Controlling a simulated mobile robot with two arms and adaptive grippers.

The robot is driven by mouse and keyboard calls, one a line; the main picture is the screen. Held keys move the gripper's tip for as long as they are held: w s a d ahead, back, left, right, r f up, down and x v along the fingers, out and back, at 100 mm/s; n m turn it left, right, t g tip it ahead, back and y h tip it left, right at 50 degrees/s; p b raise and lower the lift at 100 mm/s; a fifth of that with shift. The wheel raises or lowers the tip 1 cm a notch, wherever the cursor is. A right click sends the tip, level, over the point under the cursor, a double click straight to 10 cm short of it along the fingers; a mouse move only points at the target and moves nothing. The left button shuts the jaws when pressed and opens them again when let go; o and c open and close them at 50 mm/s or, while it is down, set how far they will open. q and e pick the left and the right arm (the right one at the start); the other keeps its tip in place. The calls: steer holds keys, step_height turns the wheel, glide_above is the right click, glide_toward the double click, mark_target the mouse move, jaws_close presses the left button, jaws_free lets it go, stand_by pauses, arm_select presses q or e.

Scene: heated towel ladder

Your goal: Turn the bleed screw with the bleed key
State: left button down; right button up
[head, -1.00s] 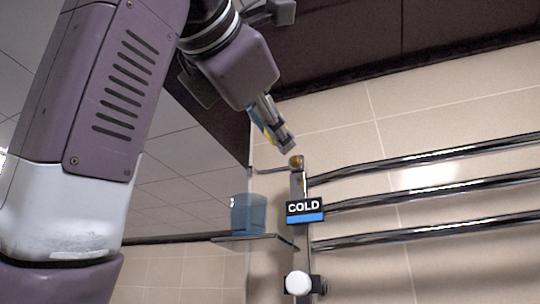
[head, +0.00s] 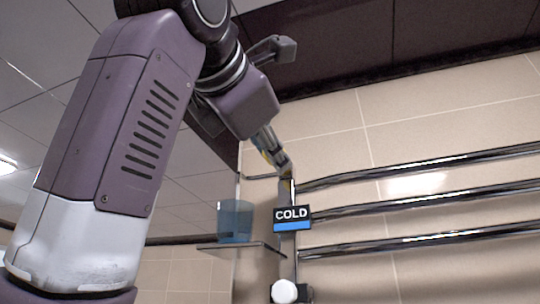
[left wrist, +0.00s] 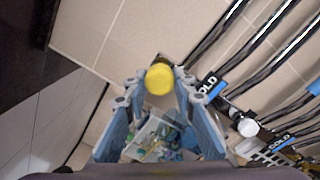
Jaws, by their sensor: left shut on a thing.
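My left gripper (head: 285,168) is at the top of the towel ladder's chrome post, just above the COLD sign. It also shows in the left wrist view (left wrist: 158,88), shut on the bleed key (left wrist: 159,79), whose round yellow end sits between the fingertips. The rest of the key is hidden behind this end. The bleed screw at the post top is hidden by the gripper in the head view, so I cannot tell whether the key touches it. My right gripper is not in view.
The towel ladder's chrome rails (head: 420,200) run to the right along the tiled wall. The COLD sign (head: 292,219) and a white valve knob (head: 284,291) are lower on the post. A blue cup (head: 235,221) stands on a glass shelf (head: 240,246) at left.

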arm_select(q)
steer(key=shift+w+d, duration=0.25)
steer(key=shift+w, duration=0.4)
steer(key=c, duration=2.2)
jaws_free()
steer(key=shift+c, duration=0.2)
jaws_close()
steer(key=m, duration=0.4)
steer(key=shift+m, duration=0.3)
steer(key=shift+r, duration=0.1)
